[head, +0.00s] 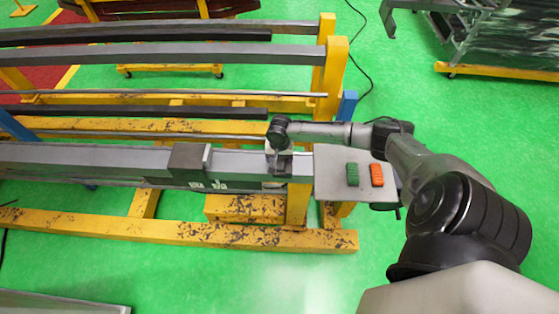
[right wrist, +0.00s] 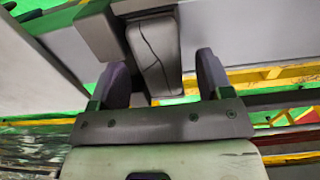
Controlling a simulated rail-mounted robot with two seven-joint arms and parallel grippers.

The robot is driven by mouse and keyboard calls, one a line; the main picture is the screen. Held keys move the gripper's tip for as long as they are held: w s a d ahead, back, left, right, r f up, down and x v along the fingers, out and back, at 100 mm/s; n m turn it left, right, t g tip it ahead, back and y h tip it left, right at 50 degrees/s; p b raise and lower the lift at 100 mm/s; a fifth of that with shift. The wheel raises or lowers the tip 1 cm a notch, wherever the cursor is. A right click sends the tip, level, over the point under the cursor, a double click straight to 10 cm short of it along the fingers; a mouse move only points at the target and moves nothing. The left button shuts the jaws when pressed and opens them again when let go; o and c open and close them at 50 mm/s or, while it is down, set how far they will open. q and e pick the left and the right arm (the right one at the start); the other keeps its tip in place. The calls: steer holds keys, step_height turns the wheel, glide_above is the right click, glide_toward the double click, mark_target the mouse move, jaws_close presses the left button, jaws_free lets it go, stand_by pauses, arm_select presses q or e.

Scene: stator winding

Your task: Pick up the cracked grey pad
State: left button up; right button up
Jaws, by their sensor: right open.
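The cracked grey pad (right wrist: 156,50) shows in the right wrist view as a pale block with dark crack lines across its face. It sits against a grey bar, beside a square grey block (right wrist: 97,36). My right gripper (right wrist: 161,62) is open, with one dark finger on each side of the pad in the picture. Gaps show between the pad and both fingers; I cannot tell how far the fingertips are from it in depth. In the head view my right gripper (head: 279,166) is over the right end of the long grey bar, and hides the pad there. My left gripper is not in view.
The long grey bar (head: 110,158) lies on a yellow rack (head: 180,229). A square grey block (head: 190,158) sits on it left of the gripper. A small grey plate (head: 331,182) at the right holds a green pad (head: 352,174) and an orange pad (head: 376,175).

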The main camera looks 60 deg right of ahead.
steer(key=c, duration=1)
